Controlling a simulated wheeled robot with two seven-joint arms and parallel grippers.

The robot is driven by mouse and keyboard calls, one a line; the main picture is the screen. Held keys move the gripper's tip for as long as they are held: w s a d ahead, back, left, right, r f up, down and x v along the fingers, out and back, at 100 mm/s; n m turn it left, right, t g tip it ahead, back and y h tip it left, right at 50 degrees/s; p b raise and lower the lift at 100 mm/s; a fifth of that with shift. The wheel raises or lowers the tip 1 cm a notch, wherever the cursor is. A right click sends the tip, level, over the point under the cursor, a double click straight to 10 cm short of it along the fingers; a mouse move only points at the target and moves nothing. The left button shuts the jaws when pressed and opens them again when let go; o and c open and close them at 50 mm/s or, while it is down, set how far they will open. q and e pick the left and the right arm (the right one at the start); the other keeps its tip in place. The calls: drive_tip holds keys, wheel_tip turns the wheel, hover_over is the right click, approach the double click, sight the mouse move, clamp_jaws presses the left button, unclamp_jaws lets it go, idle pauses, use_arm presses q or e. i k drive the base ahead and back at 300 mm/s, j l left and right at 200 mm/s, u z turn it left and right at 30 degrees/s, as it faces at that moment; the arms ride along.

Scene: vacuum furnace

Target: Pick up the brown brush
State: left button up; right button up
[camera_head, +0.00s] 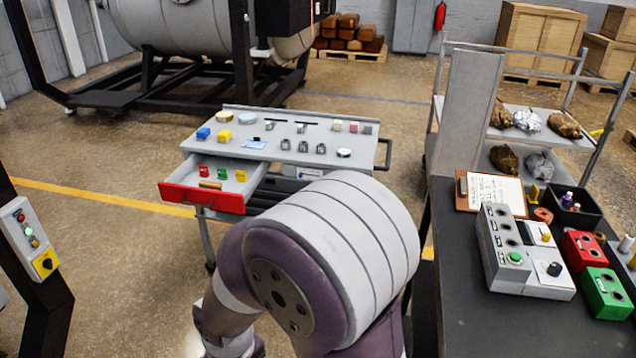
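A small brown elongated object (210,184), which looks like the brown brush, lies in the open red-fronted drawer (200,198) of the grey cart. It is near the drawer's front wall, and its bristles are too small to make out. One of my arms fills the lower middle of the head view, in front of the cart and covering part of its right side. Neither of my grippers shows in this view.
Small red, green and yellow items share the drawer. The cart top (270,135) holds several blocks and discs. A dark table (470,300) at right carries a control box (510,250), a clipboard (490,190) and a black bin (570,208). Floor left of the cart is clear.

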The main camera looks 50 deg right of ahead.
sight(201, 184)
drive_tip(key=z, duration=1)
drive_tip(key=u, duration=1.7)
drive_tip(key=z, duration=1.7)
drive_tip(key=i+l+z, duration=0.1)
drive_tip(key=i, duration=0.9)
drive_tip(key=i+l, duration=0.25)
drive_tip(key=i, duration=0.75)
drive_tip(key=i+l+z, duration=0.15)
drive_tip(key=i, duration=0.9)
